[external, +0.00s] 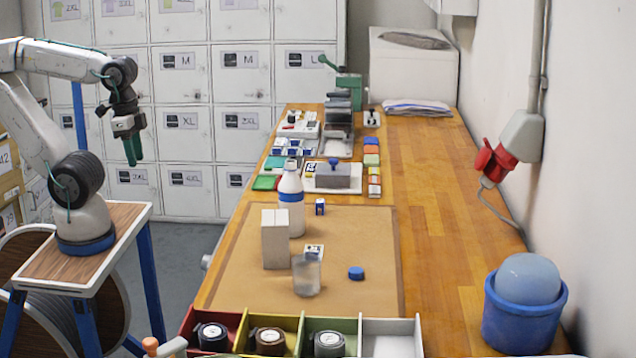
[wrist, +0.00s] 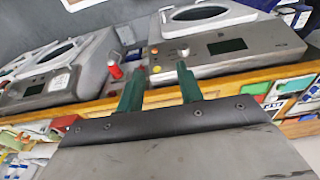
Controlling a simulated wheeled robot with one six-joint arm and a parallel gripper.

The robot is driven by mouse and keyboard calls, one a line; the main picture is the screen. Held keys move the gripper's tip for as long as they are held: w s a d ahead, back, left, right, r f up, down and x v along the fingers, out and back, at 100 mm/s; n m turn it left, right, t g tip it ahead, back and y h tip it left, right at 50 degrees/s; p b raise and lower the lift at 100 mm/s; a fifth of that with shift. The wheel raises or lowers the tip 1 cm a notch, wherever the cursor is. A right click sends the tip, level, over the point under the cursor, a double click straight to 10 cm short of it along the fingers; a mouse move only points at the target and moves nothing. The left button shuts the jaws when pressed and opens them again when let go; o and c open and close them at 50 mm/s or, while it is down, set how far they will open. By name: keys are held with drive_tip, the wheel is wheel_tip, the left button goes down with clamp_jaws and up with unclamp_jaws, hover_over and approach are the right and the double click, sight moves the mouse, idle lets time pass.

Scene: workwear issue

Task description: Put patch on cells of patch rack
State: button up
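My gripper (external: 132,150) hangs at the left, well away from the bench, with its green fingers pointing down. In the wrist view the two fingers of my gripper (wrist: 160,88) stand apart with nothing between them. A rack-like group of small white and blue pieces (external: 289,146) lies at the bench's far left; I cannot tell whether it is the patch rack. A small white tile with a dark print (external: 314,250) lies on the tan mat behind the clear cup. It may be a patch. Cell details are too small to make out.
A white bottle (external: 291,205), a pale box (external: 275,240), a clear cup (external: 306,275) and a blue cap (external: 356,273) stand on the tan mat (external: 235,285). Coloured bins (external: 372,325) line the front. Machines (wrist: 225,45) fill the wrist view's background.

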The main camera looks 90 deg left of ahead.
drive_tip(key=w+d+r+g, duration=0.1)
drive_tip(key=w+r, duration=0.2)
drive_tip(key=w, duration=0.3)
drive_tip(key=w+d+r, duration=0.1)
drive_tip(key=w+r, duration=0.3)
drive_tip(key=w, duration=0.3)
drive_tip(key=g, duration=0.5)
hover_over(312, 251)
drive_tip(key=w, duration=0.3)
wheel_tip(312, 251, down, 16)
drive_tip(key=f, duration=0.1)
drive_tip(key=x, duration=0.6)
drive_tip(key=shift+s+f, duration=0.1)
drive_tip(key=shift+f, duration=0.15)
clamp_jaws()
